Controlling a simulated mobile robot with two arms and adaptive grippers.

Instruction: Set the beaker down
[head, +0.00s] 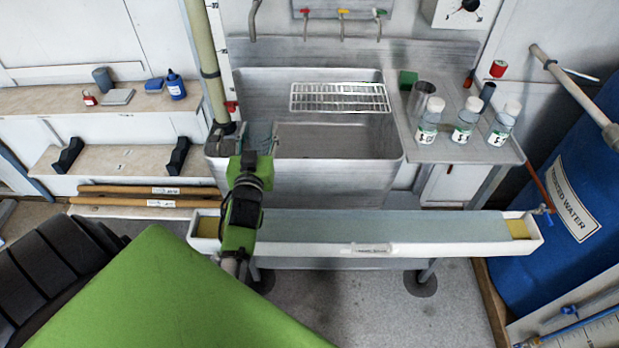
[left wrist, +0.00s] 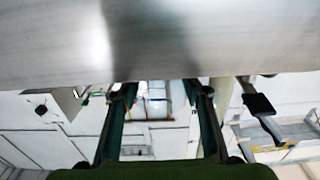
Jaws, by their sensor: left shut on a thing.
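My left gripper (head: 257,145) is at the front left part of the steel sink (head: 340,183), by its rim. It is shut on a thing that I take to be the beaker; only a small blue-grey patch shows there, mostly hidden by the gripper. My right gripper is not in view.
A wire rack (head: 340,97) lies across the back of the sink. The right drainboard (head: 465,152) holds several white-capped bottles and a metal cup (head: 422,95). A long white trough (head: 380,248) runs in front of the sink. A pole (head: 205,60) rises at the sink's left.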

